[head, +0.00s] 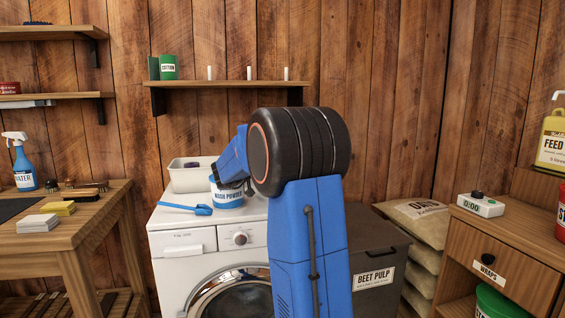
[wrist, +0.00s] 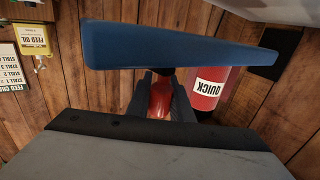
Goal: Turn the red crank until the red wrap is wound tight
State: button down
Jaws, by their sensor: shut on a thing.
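My gripper (wrist: 161,112) shows in the wrist view as two dark fingers, shut on a smooth red piece (wrist: 158,95). This red piece looks like the grip of the red crank; the rest of the crank cannot be made out. A wide blue bar crosses above the fingers, and a large grey surface fills the bottom of that view. In the head view my arm's dark joint and blue links hide the fingers and what they hold. I cannot identify the red wrap in either view, so its tightness cannot be told.
My arm stands before the white washing machine (head: 170,241), near the wash powder tub (head: 228,200) and a blue scoop (head: 199,209). A beet pulp bin (head: 370,290) and a wraps cabinet (head: 510,270) are to the right.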

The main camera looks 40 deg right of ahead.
jog(key=shift+d+m+g, duration=0.1)
jog(key=shift+m+g, duration=0.2)
jog(key=shift+g, duration=0.1)
jog(key=c, duration=1.6)
grip_release()
jog(key=shift+o, duration=0.2)
jog(key=w+a, duration=0.1)
jog(key=a, duration=1.6)
jog(key=shift+a, duration=0.2)
